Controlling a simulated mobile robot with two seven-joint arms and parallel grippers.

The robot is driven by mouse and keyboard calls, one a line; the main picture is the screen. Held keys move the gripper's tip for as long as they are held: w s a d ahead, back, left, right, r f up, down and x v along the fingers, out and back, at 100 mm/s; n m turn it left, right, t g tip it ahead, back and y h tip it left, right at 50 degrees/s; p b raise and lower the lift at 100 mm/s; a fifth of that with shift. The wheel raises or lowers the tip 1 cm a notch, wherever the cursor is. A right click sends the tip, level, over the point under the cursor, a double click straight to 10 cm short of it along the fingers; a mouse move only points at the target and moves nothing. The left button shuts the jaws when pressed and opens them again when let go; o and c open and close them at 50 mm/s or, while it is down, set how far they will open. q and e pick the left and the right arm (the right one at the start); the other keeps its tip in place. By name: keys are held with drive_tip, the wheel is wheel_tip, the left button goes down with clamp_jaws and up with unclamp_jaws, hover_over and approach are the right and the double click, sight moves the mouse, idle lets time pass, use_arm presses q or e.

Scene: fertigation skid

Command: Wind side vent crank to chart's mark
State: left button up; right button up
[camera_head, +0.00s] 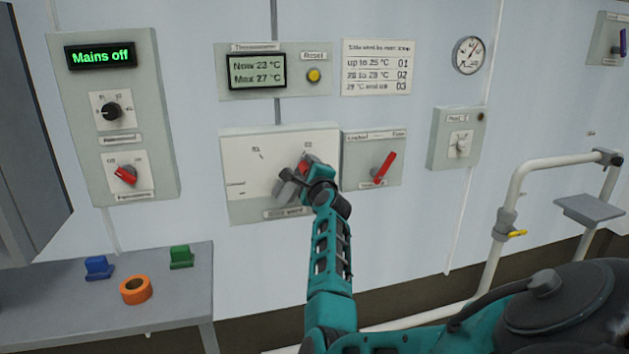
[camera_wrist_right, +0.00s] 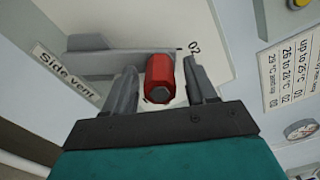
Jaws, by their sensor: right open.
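The side vent panel (camera_head: 240,200) hangs mid-wall, with marks 01 and 02 along its top. Its crank has a grey arm (camera_wrist_right: 100,62) and a red handle (camera_wrist_right: 160,80). The arm points toward the 02 mark (camera_wrist_right: 194,47). My right gripper (camera_head: 300,175) is at the crank, hiding much of it in the head view. In the wrist view its open fingers (camera_wrist_right: 160,70) stand either side of the red handle. The chart (camera_head: 376,68) lists up to 25 °C 01, 26 to 28 °C 02, and 03 above that. The thermometer (camera_head: 257,70) reads now 23, max 27. My left gripper is out of view.
A red-levered switch box (camera_head: 372,160) sits close to the right of the crank panel. A mains panel (camera_head: 120,180) is at left. A bench (camera_head: 60,318) holds blue and green blocks and an orange ring. A white pipe frame (camera_head: 510,200) stands at right.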

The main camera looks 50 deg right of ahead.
drive_tip(key=v, duration=1.2)
drive_tip(key=shift+s+p, duration=0.25)
drive_tip(key=shift+p, duration=0.15)
